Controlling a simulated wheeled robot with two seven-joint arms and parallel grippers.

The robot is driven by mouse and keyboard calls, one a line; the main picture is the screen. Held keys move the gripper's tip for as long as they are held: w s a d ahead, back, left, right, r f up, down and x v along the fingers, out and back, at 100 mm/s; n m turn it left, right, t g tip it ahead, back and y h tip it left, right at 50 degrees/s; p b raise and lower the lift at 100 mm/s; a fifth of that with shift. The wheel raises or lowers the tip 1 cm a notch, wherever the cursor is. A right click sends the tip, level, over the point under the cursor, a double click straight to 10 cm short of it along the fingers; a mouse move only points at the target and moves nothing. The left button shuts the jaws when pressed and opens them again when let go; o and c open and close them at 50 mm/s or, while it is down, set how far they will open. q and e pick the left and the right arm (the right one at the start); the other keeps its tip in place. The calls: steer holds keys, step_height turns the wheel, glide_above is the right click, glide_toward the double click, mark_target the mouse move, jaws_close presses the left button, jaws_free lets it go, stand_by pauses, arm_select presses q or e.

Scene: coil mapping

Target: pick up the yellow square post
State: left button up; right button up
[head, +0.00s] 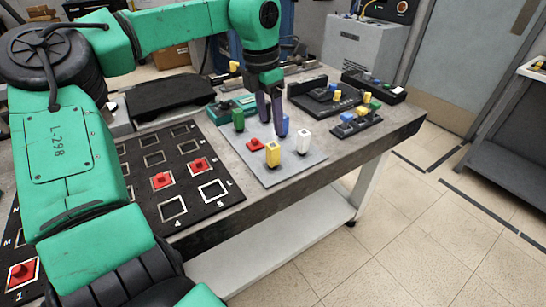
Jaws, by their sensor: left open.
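The yellow square post (272,153) stands upright on the grey plate (284,171) on the table, near the plate's front. My left gripper (270,128) points down above the plate, just behind the yellow post and apart from it as far as I can tell. Its dark fingers are open. A white post (303,141), a green post (238,120) and a low red piece (255,144) are on the same plate. My right gripper does not show.
A black board (228,197) with white squares and red pieces lies to the left on the table. A black holder with coloured pieces (356,123) and a black tray (374,86) are to the right. The table's front edge is close to the plate.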

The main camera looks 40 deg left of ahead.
mark_target(272, 145)
arm_select(q)
steer(key=f, duration=0.9)
steer(key=shift+w+d+f+p, duration=0.1)
steer(key=shift+w+f+p, duration=0.1)
steer(key=shift+w+p, duration=0.15)
jaws_close()
